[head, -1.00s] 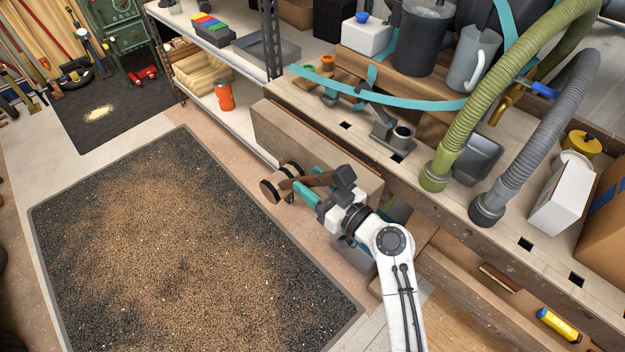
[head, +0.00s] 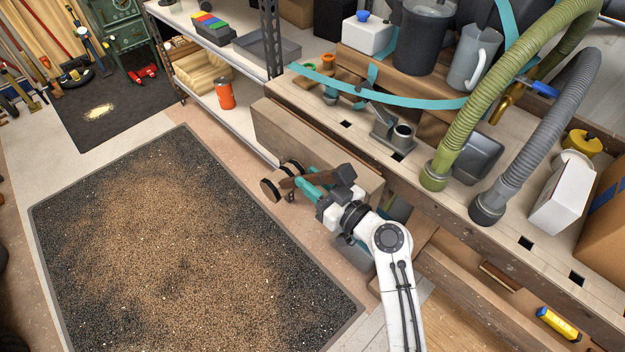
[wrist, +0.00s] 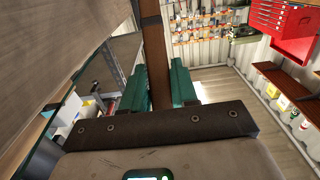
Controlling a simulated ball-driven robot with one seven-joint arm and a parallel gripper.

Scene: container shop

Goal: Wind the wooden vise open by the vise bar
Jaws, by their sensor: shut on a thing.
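The wooden vise (head: 300,145) is a thick wooden jaw on the end of the workbench, with a gap between it and the bench. The vise bar (head: 291,183) is a dark wooden bar in front of the jaw, with round wooden ends at its left. My gripper (head: 310,187), with teal fingers, is shut on the bar. In the wrist view the brown bar (wrist: 154,60) runs up between the two teal fingers (wrist: 160,85). The vise jaw's pale face fills the upper left there. The screw behind the bar is hidden.
The workbench (head: 340,115) carries a green hose (head: 480,90), a grey hose (head: 540,135) and a teal strap (head: 400,103). A shelf with an orange can (head: 225,94) stands behind. A dark mat (head: 190,250) strewn with shavings covers the floor at left, otherwise clear.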

